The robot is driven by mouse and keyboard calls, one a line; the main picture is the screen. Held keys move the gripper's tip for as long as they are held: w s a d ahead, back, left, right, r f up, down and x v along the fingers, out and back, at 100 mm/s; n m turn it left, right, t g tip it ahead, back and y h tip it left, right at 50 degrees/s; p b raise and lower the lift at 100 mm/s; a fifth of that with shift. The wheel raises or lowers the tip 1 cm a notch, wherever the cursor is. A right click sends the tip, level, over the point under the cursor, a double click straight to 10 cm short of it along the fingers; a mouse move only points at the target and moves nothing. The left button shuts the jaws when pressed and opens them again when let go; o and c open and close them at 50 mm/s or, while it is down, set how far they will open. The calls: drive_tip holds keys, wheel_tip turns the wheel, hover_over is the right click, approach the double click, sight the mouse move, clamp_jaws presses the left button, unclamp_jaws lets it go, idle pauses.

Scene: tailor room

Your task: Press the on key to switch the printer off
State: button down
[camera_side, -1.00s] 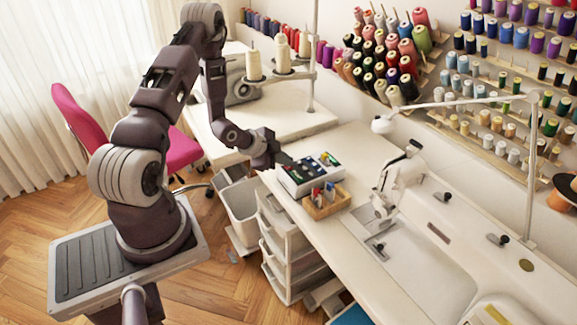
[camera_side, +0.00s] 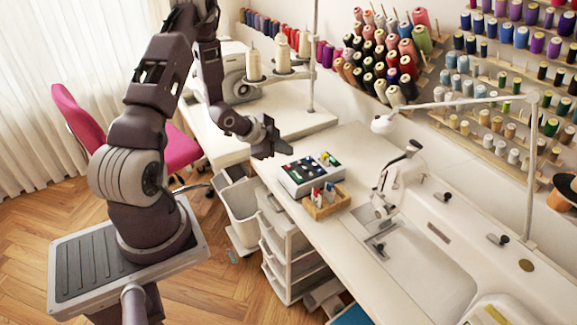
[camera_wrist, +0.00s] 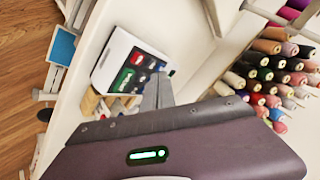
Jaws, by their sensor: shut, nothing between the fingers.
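The printer (camera_side: 312,172) is a small white box with a dark top panel and several coloured keys, on the white table. In the wrist view the printer (camera_wrist: 112,54) shows a green patch and small red, white and blue keys on its panel. I cannot read which one is the on key. My gripper (camera_side: 274,136) is shut and empty, apart from the printer, above and to its left in the side view. In the wrist view my gripper's fingertips (camera_wrist: 160,82) are together and overlap the view of the panel's near edge.
A wooden box of small coloured items (camera_side: 325,201) stands right in front of the printer. A white sewing machine (camera_side: 398,180) is to the right. Thread cones (camera_side: 285,55) stand behind my gripper. A white drawer unit (camera_side: 290,250) is below the table edge.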

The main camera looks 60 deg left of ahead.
drive_tip(key=shift+r, duration=1.35)
drive_tip(key=shift+r, duration=0.2)
wheel_tip(320, 180, up, 7)
drive_tip(key=n+g+y, duration=0.1)
hover_over(286, 167)
drive_tip(key=d, duration=0.2)
drive_tip(key=s+d+r+n+g+y, duration=0.1)
drive_tip(key=s+d+r+n+y, duration=0.15)
drive_tip(key=d+r, duration=0.6)
drive_tip(key=s+d+r+n+h, duration=0.2)
drive_tip(key=s+d+r, duration=0.2)
drive_tip(key=s+d, duration=0.3)
drive_tip(key=s+d+r+n+g+h, duration=0.1)
drive_tip(key=s+d+r, duration=0.3)
drive_tip(key=s, duration=1)
drive_tip(key=d+n+h, duration=0.1)
drive_tip(key=d, duration=0.2)
drive_tip(key=shift+d+r+g, duration=0.15)
drive_tip(key=shift+d+g, duration=0.15)
drive_tip(key=shift+d, duration=0.05)
drive_tip(key=shift+s+h, duration=0.1)
drive_tip(key=shift+h, duration=0.15)
